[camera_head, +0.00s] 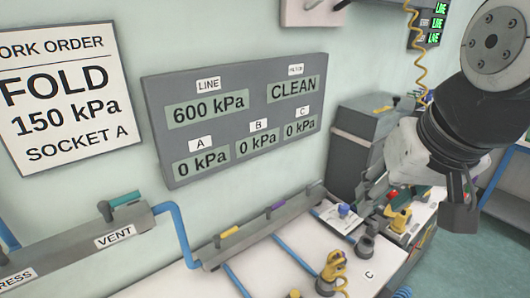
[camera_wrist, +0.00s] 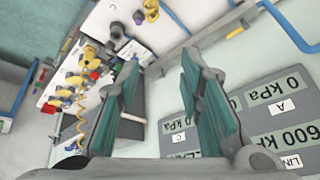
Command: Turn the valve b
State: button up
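A grey valve manifold (camera_head: 262,236) runs along the back of the white bench, with a yellow handle (camera_head: 229,232) and a purple handle (camera_head: 275,207) lying along it. No valve letter is readable on it, so I cannot tell from a label which is valve b. The yellow handle also shows in the wrist view (camera_wrist: 236,33). My gripper (camera_wrist: 160,60) is open and empty, its teal-padded fingers apart. In the head view my gripper (camera_head: 460,205) hangs at the right, well away from the handles.
The wall panel (camera_head: 240,112) reads LINE 600 kPa, A, B and C 0 kPa, and CLEAN. A VENT manifold (camera_head: 90,245) with a green handle is at the left. Yellow fittings (camera_head: 332,272) stand on the bench. A grey box (camera_head: 365,140) stands near my arm.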

jog(key=w+a+f+m+g+b, duration=0.1)
jog(key=w+a+f+m, duration=0.1)
jog(key=w, duration=0.7)
jog(key=w+a+f+m+g+b, duration=0.1)
jog(key=w+a+f+m, duration=0.1)
jog(key=w, duration=0.7)
jog(key=m+g+y+b, duration=0.1)
jog(key=m+b, duration=0.1)
jog(key=m, duration=0.3)
send_near(280, 203)
jog(key=p+x, duration=0.1)
jog(key=x, duration=0.7)
jog(key=shift+w+f, duration=0.1)
jog(key=shift+f, duration=0.1)
grip_shut()
